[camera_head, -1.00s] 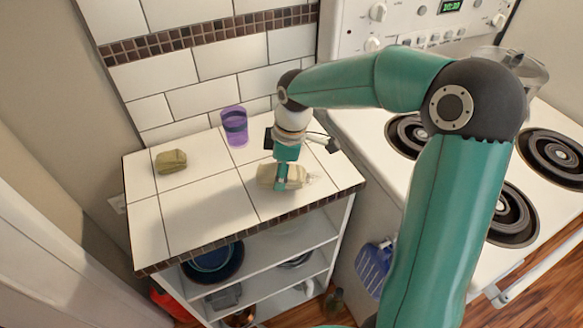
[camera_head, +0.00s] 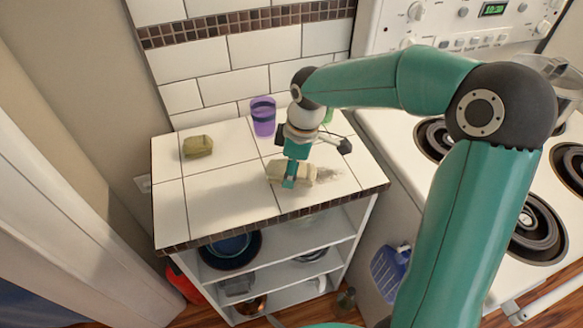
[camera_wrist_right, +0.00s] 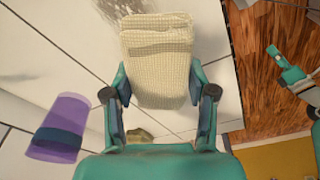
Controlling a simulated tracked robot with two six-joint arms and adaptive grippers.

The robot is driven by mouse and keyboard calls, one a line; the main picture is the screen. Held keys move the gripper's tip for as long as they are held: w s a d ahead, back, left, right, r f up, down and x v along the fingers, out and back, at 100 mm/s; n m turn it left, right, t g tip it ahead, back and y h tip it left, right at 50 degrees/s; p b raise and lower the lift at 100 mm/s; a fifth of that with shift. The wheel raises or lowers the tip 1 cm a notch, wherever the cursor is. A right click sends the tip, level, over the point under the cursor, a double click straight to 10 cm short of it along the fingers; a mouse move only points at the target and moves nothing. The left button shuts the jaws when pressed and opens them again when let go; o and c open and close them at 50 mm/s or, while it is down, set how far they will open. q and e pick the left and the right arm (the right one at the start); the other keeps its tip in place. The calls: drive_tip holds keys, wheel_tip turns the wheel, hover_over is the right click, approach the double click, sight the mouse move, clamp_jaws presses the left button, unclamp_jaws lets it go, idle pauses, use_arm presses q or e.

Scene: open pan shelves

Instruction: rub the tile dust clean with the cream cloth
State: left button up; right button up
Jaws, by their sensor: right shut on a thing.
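The cream cloth (camera_head: 307,174), a folded pad, lies at the tiled top's right part. My right gripper (camera_head: 290,174) is shut on it from above. In the right wrist view the cloth (camera_wrist_right: 157,70) sits between the fingers. The tile dust (camera_head: 330,174) is a grey-brown smudge just right of the cloth; part may be hidden under it. A dark smudge also shows beside the cloth's far end in the wrist view (camera_wrist_right: 108,9). A teal part with dark tips (camera_wrist_right: 288,74) at that view's right edge may be my left gripper; its opening is unclear.
A purple cup (camera_head: 263,117) stands behind the cloth, near a partly hidden green item (camera_head: 328,115). An olive sponge-like block (camera_head: 198,146) lies at the back left. A stove (camera_head: 450,190) adjoins on the right; open shelves (camera_head: 300,272) hold pans below.

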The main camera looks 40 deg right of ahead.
sight(353, 165)
drive_tip(key=shift+f+b, duration=0.75)
drive_tip(key=shift+f, duration=0.15)
idle(1.0)
drive_tip(key=shift+d, duration=0.1)
drive_tip(key=shift+s+d, duration=0.3)
drive_tip(key=shift+d, duration=0.55)
drive_tip(key=shift+s+d, duration=0.25)
drive_tip(key=shift+d, duration=0.65)
drive_tip(key=shift+s+d, duration=0.3)
drive_tip(key=shift+d, duration=0.55)
drive_tip(key=shift+s+d+p, duration=0.1)
drive_tip(key=shift+s+d, duration=0.2)
drive_tip(key=shift+d, duration=0.6)
drive_tip(key=shift+s+d+p, duration=0.1)
drive_tip(key=shift+s+d, duration=0.15)
drive_tip(key=shift+d, duration=0.6)
drive_tip(key=shift+s+d+p, duration=0.1)
drive_tip(key=shift+s+d, duration=0.2)
drive_tip(key=shift+d, duration=0.6)
drive_tip(key=shift+s+d, duration=0.3)
drive_tip(key=shift+d, duration=0.6)
drive_tip(key=shift+s+d, duration=0.3)
drive_tip(key=shift+d, duration=0.6)
drive_tip(key=shift+s+d, duration=0.3)
drive_tip(key=shift+d, duration=0.6)
